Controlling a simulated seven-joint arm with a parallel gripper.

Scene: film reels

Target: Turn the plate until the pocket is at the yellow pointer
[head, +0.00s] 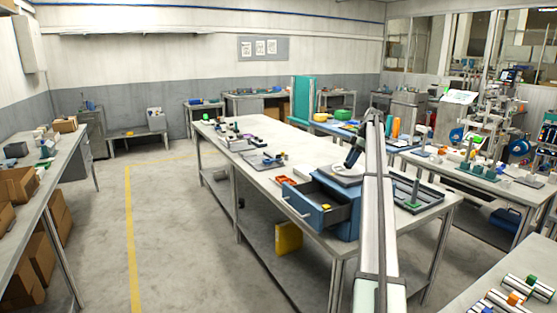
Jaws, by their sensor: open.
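A pale round plate (345,174) lies on the right part of the long workbench, above a blue drawer unit. My gripper (350,164) is the dark end of the arm, slanting down over the plate and covering part of it. It is open, and no held object shows. I cannot tell whether it touches the plate. The pocket and the yellow pointer cannot be made out at this size.
The blue drawer unit (345,222) has its drawer (312,215) pulled out over the bench's front edge, with a small yellow piece inside. An orange tray (287,181) is left of it. A dark tray (420,195) is right of my arm. The bench middle has bare room.

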